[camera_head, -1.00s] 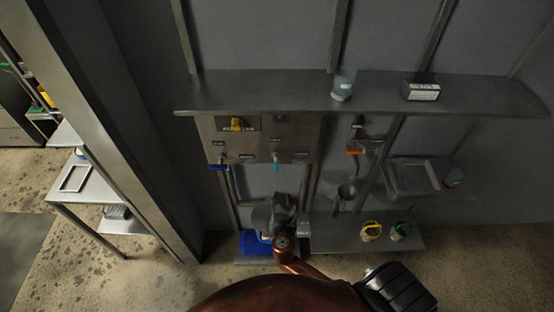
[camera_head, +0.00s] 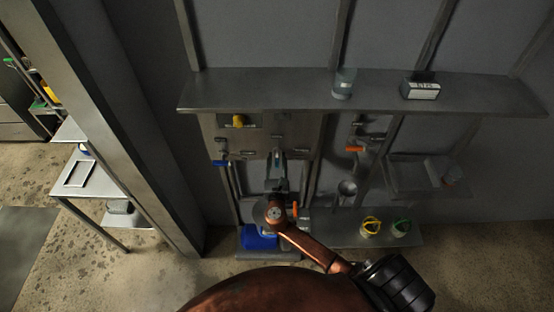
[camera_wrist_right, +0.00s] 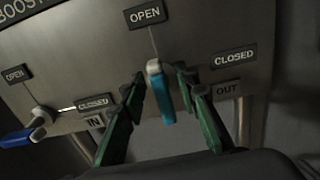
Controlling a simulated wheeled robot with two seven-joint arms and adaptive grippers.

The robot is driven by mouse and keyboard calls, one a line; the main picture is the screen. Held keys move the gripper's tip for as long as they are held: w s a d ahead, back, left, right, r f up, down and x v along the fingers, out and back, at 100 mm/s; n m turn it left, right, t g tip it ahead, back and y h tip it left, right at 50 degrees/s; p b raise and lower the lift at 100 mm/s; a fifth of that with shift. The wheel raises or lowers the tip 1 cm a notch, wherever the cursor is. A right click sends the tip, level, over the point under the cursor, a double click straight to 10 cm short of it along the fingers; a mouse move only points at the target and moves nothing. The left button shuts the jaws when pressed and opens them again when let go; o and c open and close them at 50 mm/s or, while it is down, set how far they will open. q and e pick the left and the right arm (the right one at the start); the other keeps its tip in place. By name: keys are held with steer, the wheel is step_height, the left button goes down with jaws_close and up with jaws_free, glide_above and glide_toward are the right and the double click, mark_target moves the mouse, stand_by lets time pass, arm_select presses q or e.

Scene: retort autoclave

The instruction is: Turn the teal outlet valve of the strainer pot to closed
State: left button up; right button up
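The teal valve handle (camera_wrist_right: 161,95) hangs below its pivot on the steel panel in the right wrist view. An OPEN label (camera_wrist_right: 145,13) is above it and CLOSED (camera_wrist_right: 234,59) and OUT (camera_wrist_right: 227,88) labels are to its right. My right gripper (camera_wrist_right: 158,88) is open, with one green finger on each side of the handle; the right finger is close to it, and contact is unclear. In the head view my right gripper (camera_head: 277,158) is at the panel and covers the teal handle. My left gripper is not in view.
A blue handle (camera_wrist_right: 18,137) sits left on the same panel, with its own OPEN and CLOSED labels. A shelf (camera_head: 270,91) juts out above the panel. An orange handle (camera_head: 354,149) is to the right.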

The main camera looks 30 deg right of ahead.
steer(key=shift+c, duration=0.3)
jaws_close()
